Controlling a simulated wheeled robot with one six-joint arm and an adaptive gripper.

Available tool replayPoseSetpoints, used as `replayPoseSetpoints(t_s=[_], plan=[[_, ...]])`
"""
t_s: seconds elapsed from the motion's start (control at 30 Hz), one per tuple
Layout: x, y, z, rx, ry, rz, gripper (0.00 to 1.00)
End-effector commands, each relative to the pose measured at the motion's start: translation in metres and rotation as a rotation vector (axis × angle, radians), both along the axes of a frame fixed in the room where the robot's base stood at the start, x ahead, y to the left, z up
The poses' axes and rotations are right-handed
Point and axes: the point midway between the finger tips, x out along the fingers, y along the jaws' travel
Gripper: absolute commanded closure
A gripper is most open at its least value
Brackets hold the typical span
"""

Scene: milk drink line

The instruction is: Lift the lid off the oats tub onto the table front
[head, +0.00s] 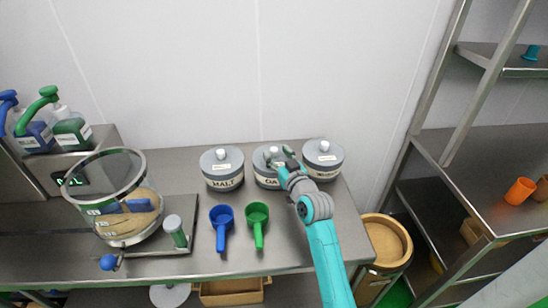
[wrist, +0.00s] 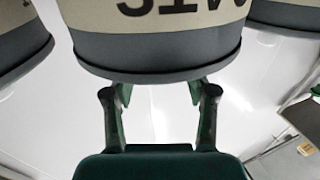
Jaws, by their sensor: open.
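The oats tub (head: 265,181) is the middle one of three grey tubs at the back of the table. Its grey lid (head: 260,163) with a pale knob (head: 272,151) sits on it. My gripper (head: 282,155) is at the lid's right side near the knob, partly covering the lid. In the wrist view, the oats tub (wrist: 160,35) appears upside down with its lettering cut off. My gripper (wrist: 158,97) shows there with its two fingers apart and nothing between them. The knob is not visible in the wrist view.
The malt tub (head: 222,170) stands left and a third tub (head: 323,160) right, close by. A blue scoop (head: 221,226) and a green scoop (head: 258,224) lie in front. A glass container (head: 122,205) stands left. The table front right of the green scoop is clear besides my arm.

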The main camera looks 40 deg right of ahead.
Motion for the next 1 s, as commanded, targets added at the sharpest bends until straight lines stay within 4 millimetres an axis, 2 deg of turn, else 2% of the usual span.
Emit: replayPoseSetpoints(t_s=[0.2, 0.5, 0.73, 1.0], plan=[[0.025, -0.009, 0.0, 0.0, 0.0, 0.001, 0.43], [0.028, -0.01, 0.0, 0.0, 0.0, 0.0, 0.43], [0.028, -0.01, 0.0, 0.0, 0.0, 0.0, 1.0], [0.028, -0.01, 0.0, 0.0, 0.0, 0.0, 1.0]])
